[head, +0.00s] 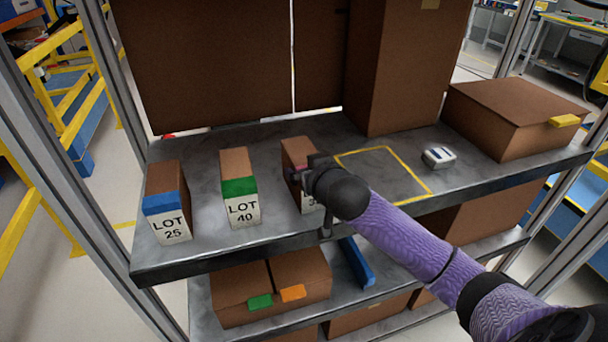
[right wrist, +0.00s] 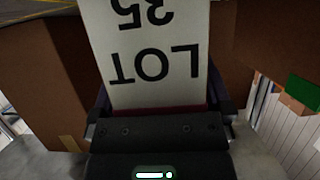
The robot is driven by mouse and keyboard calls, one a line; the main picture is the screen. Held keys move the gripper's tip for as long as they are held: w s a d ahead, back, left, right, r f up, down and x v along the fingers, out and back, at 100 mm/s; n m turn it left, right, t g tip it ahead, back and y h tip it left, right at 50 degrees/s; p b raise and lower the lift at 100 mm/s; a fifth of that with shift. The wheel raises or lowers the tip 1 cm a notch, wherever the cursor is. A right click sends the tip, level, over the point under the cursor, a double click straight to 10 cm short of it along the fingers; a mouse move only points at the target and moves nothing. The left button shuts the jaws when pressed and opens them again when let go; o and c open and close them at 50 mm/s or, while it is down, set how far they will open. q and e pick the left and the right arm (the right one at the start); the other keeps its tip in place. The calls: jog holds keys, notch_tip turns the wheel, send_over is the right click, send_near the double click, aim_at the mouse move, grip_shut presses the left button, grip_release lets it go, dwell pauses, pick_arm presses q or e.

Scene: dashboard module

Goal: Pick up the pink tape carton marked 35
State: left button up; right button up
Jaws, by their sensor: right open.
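The carton marked 35 (head: 296,150) stands on the upper shelf, third in a row of small brown cartons. A bit of its pink band shows in the head view, and my right gripper hides much of its front. In the right wrist view its white LOT 35 label (right wrist: 155,50) appears upside down and fills the space between the fingers. My right gripper (head: 299,178) is open, with a finger on each side of the carton; I cannot tell whether they touch it. My left gripper is not in view.
A green-banded LOT 40 carton (head: 239,187) and a blue-banded LOT 25 carton (head: 167,202) stand to the left. A yellow outlined area (head: 372,166) is bare at right, beside a small white device (head: 438,157). Large brown boxes (head: 515,115) stand behind and right.

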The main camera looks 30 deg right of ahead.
grip_shut()
